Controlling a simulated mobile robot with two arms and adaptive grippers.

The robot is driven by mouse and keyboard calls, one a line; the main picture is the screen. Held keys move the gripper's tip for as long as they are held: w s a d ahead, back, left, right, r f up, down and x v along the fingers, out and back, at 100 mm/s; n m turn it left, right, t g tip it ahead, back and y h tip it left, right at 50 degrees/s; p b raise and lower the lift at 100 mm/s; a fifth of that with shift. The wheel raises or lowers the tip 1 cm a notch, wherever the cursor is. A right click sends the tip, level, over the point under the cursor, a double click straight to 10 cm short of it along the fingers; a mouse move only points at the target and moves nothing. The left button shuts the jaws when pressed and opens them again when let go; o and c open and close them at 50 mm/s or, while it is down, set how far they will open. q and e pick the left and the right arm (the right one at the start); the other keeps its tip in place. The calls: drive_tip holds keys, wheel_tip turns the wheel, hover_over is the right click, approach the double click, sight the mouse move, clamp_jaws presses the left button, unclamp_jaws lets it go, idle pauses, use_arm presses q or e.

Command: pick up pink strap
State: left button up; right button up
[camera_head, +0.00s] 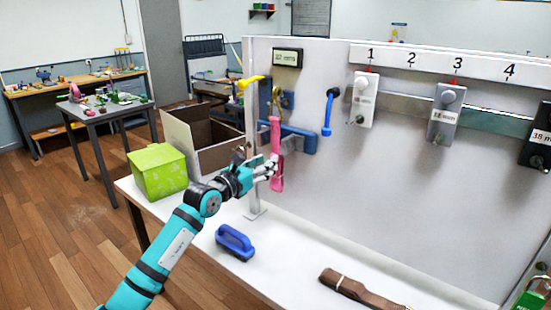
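The pink strap (275,136) hangs down from a brass-coloured hook or ring on the grey wall panel, near its left edge. My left gripper (272,168) is at the strap's lower part, with its light fingers reaching from the left and overlapping it in the picture. The strap's lower end shows just below the fingers. Whether the fingers are closed on the strap or only beside it is too small to tell. My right gripper is not in view.
A blue bracket (300,140) and a blue-handled tool (329,112) are close right of the strap. A green box (158,170) and an open cardboard box (210,155) stand left. A blue handled block (235,242) and a brown strap (365,290) lie on the white table (300,250).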

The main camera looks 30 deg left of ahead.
sight(276, 143)
use_arm(q)
drive_tip(key=w, duration=0.3)
drive_tip(key=shift+w+d, duration=0.1)
drive_tip(key=shift+w, duration=0.2)
drive_tip(key=shift+c, duration=0.2)
clamp_jaws()
drive_tip(key=shift+r, duration=0.1)
drive_tip(key=shift+p, duration=0.3)
